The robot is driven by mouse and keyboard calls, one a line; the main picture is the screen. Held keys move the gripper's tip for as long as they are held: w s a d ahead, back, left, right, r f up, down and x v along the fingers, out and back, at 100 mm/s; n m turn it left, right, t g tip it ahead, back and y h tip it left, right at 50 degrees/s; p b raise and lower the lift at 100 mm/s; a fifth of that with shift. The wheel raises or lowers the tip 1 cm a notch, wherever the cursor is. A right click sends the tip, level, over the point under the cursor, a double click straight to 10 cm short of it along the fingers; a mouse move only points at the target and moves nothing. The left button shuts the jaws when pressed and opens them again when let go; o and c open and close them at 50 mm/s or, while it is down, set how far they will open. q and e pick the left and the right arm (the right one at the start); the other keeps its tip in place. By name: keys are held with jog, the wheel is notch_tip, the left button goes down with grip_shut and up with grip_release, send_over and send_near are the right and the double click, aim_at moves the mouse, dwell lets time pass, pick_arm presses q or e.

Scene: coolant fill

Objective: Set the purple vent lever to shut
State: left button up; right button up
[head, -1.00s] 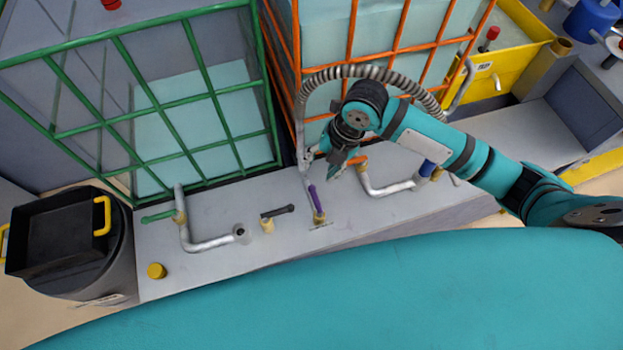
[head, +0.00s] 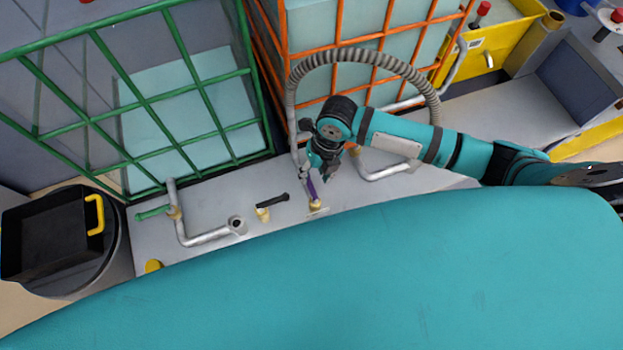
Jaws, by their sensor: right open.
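The purple vent lever (head: 311,188) stands on a small yellow base on the grey bench (head: 345,197). It points away from me, toward the cages. My right gripper (head: 315,178) is open and pointing down, right at the far end of the lever. The gripper partly hides that end, and I cannot tell whether the fingers touch it or sit around it. My left gripper is not in view.
A black lever (head: 273,200) and a pipe with a green handle (head: 153,212) are to the left. An orange cage (head: 283,90) with a grey hose (head: 365,55) and a green cage (head: 205,90) stand behind. A black tray (head: 45,240) rests on a drum.

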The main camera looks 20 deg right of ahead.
aim_at(311, 184)
jog(key=shift+a+f, duration=0.25)
jog(key=shift+f, duration=0.9)
jog(key=shift+a+f, duration=0.2)
jog(key=shift+f, duration=0.9)
grip_shut()
